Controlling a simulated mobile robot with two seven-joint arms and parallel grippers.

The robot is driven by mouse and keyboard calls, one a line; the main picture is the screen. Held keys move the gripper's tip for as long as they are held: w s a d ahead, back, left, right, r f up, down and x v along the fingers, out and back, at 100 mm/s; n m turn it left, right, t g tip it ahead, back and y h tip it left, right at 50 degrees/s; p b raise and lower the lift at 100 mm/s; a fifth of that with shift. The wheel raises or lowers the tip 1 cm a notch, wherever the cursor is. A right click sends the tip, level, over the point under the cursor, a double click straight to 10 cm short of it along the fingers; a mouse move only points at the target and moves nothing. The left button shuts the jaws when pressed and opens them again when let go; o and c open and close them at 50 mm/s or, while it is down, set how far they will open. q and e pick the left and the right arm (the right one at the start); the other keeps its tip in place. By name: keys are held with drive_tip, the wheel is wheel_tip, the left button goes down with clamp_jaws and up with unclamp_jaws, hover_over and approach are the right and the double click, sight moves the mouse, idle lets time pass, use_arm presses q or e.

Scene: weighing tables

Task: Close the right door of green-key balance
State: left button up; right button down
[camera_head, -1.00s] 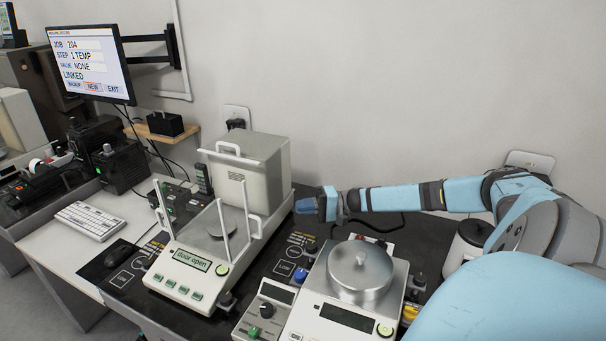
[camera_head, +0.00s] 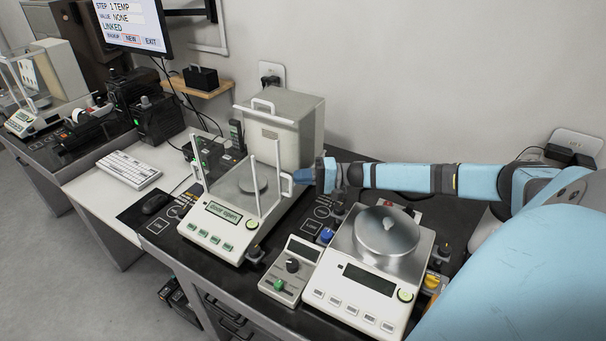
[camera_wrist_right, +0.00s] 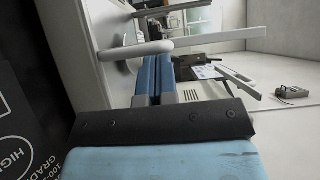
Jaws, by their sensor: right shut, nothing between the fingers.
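The green-key balance (camera_head: 226,214) is a white balance with green keys on its front and a display reading "door open". Its round pan (camera_head: 252,184) sits between thin upright posts, in front of a tall housing (camera_head: 303,115). The white handle of the right door (camera_head: 287,186) is at the right side, toward the back. My right gripper (camera_head: 302,177) is shut and empty, its blue fingertips right beside that handle. In the right wrist view the blue fingers (camera_wrist_right: 155,78) end at a pale handle bar (camera_wrist_right: 135,51); I cannot tell whether they touch. My left gripper is not in view.
A second balance with a round metal lid (camera_head: 386,232) stands to the right, close below my right arm. A small control box with a green key (camera_head: 291,270) is beside it. A keyboard (camera_head: 128,170) and mouse (camera_head: 156,203) lie left. The wall is behind.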

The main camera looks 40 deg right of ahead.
drive_tip(key=s+a+p, duration=0.2)
drive_tip(key=a+p, duration=0.4)
drive_tip(key=a, duration=0.2)
drive_tip(key=shift+s+a, duration=0.35)
drive_tip(key=shift+a, duration=0.05)
drive_tip(key=b+v, duration=0.1)
drive_tip(key=v, duration=0.6)
drive_tip(key=shift+d, duration=0.25)
drive_tip(key=shift+s, duration=0.1)
